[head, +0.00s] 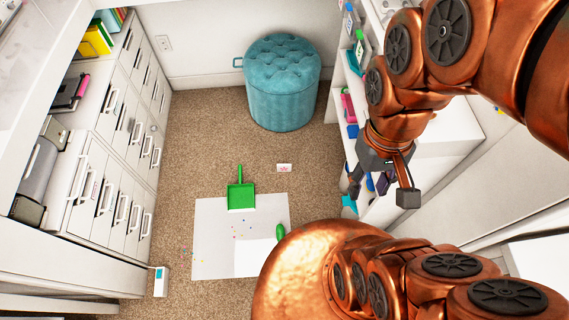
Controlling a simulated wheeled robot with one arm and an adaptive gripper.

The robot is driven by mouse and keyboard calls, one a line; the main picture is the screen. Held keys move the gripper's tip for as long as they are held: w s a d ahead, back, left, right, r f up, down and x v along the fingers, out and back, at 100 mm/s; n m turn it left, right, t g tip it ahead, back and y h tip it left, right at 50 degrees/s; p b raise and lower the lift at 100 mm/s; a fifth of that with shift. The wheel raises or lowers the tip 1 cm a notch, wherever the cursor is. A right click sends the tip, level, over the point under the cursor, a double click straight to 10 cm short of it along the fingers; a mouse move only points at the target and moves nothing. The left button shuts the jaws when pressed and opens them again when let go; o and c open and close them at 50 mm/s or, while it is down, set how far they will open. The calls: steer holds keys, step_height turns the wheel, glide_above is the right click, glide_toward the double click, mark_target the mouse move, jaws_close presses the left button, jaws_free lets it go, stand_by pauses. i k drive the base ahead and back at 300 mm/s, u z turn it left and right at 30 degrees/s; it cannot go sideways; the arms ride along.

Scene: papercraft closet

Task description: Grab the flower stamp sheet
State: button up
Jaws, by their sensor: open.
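A small white card with a pink mark (284,168) lies on the brown carpet near the middle of the head view. It looks like the flower stamp sheet, but it is too small to make out the print clearly. My gripper (381,194) hangs to the right of the card, in front of the white shelves. Its dark fingers are spread apart with nothing between them. The card is well apart from the gripper, and nothing covers it.
A white sheet (215,255) with scattered coloured bits lies on the floor, with a green dustpan (241,196) on its edge. A teal tufted ottoman (282,85) stands at the back. White drawers (125,130) line the left, shelves (340,95) the right. Carpet around the card is clear.

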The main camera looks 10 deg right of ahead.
mark_target(280, 167)
steer(key=u, duration=0.55)
steer(key=k, duration=1.2)
steer(key=u, duration=1.3)
steer(key=i, duration=1.55)
steer(key=z, duration=0.8)
steer(key=i, duration=0.7)
steer(key=z, duration=0.55)
